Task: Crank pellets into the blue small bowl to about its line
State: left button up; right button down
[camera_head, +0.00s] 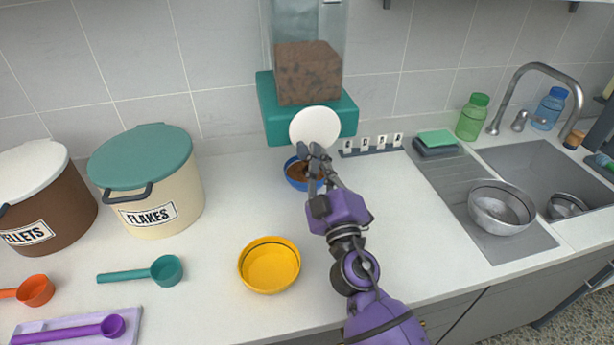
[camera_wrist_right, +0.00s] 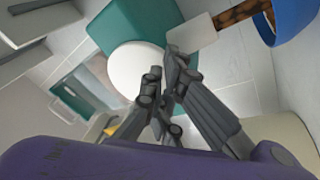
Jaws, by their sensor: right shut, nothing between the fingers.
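The teal wall dispenser (camera_head: 265,108) has a clear hopper (camera_head: 308,72) partly filled with brown pellets. A round white crank disc (camera_head: 312,124) is on its front. The blue small bowl (camera_head: 296,184) stands on the counter below, with brown pellets in it; my right gripper hides part of it, and I cannot tell the level against a line. My right gripper (camera_head: 317,150) is shut and empty, at the lower edge of the disc. In the right wrist view the fingertips (camera_wrist_right: 166,68) overlap the disc (camera_wrist_right: 130,72), and the bowl's blue rim (camera_wrist_right: 292,22) is at the upper right.
A yellow bowl (camera_head: 270,268) stands in front. Bins of flakes (camera_head: 150,185) and pellets (camera_head: 50,200) are at left, with several scoops nearby. A small rack (camera_head: 371,146) is right of the dispenser. The sink (camera_head: 540,165) and a metal bowl (camera_head: 500,207) are further right.

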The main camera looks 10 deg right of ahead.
pick_arm(q)
jog(key=shift+s+f+b, duration=0.45)
jog(key=shift+s+f, duration=0.15)
jog(key=shift+f, duration=0.2)
pick_arm(e)
jog(key=s, duration=0.8)
jog(key=shift+s+d, duration=0.2)
